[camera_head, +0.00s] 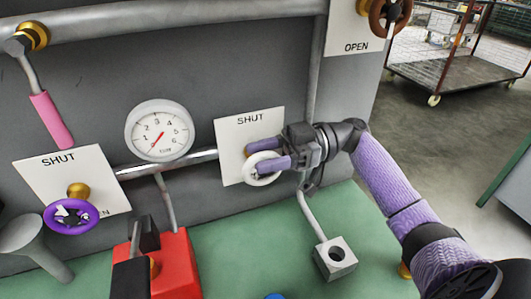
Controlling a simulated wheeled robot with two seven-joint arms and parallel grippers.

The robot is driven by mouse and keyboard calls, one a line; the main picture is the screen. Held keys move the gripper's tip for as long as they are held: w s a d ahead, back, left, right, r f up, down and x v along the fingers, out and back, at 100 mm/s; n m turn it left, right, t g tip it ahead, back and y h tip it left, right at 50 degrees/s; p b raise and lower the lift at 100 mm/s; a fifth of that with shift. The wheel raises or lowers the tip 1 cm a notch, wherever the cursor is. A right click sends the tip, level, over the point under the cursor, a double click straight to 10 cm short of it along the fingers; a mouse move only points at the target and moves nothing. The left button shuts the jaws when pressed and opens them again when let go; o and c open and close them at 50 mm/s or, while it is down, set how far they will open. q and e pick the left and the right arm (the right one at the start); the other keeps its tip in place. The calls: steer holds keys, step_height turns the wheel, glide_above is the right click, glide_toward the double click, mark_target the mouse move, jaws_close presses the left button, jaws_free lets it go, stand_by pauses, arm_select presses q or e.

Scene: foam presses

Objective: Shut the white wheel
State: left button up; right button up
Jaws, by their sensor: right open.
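The white wheel (263,180) is mounted in front of a white plate (232,122) marked SHUT, on the grey panel right of the gauge. My right gripper (256,156) reaches in from the right with its two purple fingers apart, over the wheel. The lower finger overlaps the wheel's rim and hides part of it; I cannot tell whether it touches. The wheel's hub is mostly hidden. My left gripper is not in view.
A gauge (160,131) and a purple wheel (70,214) are to the left. A pink-sleeved lever (52,120) hangs at upper left. A red block (176,265) with black parts stands below. A brown wheel (377,22) is at upper right. A grey block (335,259) sits on the green surface.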

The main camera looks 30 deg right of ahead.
steer(key=b+v, duration=0.2)
steer(key=v, duration=0.8)
